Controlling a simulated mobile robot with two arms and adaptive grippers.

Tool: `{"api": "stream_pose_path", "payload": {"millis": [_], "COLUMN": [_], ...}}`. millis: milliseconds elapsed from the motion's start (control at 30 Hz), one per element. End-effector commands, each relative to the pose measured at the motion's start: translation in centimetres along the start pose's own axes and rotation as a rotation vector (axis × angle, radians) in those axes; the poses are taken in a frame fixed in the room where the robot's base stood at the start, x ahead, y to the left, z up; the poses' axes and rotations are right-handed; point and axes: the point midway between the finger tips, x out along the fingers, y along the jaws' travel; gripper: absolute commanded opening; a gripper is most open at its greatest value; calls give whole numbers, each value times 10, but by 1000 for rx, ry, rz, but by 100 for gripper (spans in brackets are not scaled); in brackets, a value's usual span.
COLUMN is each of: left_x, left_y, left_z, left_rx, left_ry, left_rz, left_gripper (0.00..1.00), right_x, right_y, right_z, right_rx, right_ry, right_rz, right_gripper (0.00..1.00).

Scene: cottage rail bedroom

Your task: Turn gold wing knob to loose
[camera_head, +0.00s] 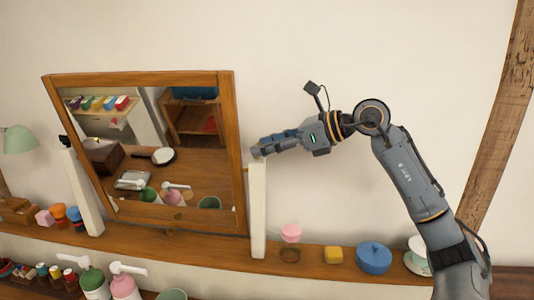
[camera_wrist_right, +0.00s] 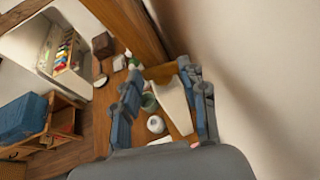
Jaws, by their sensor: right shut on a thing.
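My right gripper (camera_head: 262,148) reaches in from the right to the top of the white right post (camera_head: 258,210) beside the wooden-framed mirror (camera_head: 240,150). Its fingers are shut on the gold wing knob, which they hide in the head view. In the right wrist view, my right gripper (camera_wrist_right: 162,82) has a finger on each side of the white post (camera_wrist_right: 172,108), and the knob cannot be made out. The way the knob is turned cannot be told. A small dark knob (camera_head: 64,140) tops the left post (camera_head: 82,192). My left gripper is not in view.
Pump bottles (camera_head: 95,280) stand in front. The wall above the shelf is bare.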

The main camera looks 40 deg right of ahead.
Motion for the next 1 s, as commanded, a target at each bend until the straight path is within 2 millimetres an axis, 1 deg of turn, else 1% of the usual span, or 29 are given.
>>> {"api": "stream_pose_path", "payload": {"millis": [33,200,433,633,1000], "left_x": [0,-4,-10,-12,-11], "left_y": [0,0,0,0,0], "left_z": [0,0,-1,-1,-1], "left_rx": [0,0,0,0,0], "left_ry": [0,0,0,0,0], "left_rz": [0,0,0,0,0], "left_gripper": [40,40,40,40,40], "right_x": [-1,-1,0,1,1], "right_y": [-3,-5,-7,-8,-8], "right_z": [1,2,2,1,0], "right_rx": [-11,-55,-93,-109,-112], "right_ry": [-1,0,1,2,4], "right_rz": [30,134,224,256,261], "right_gripper": [12,12,12,12,12]}}
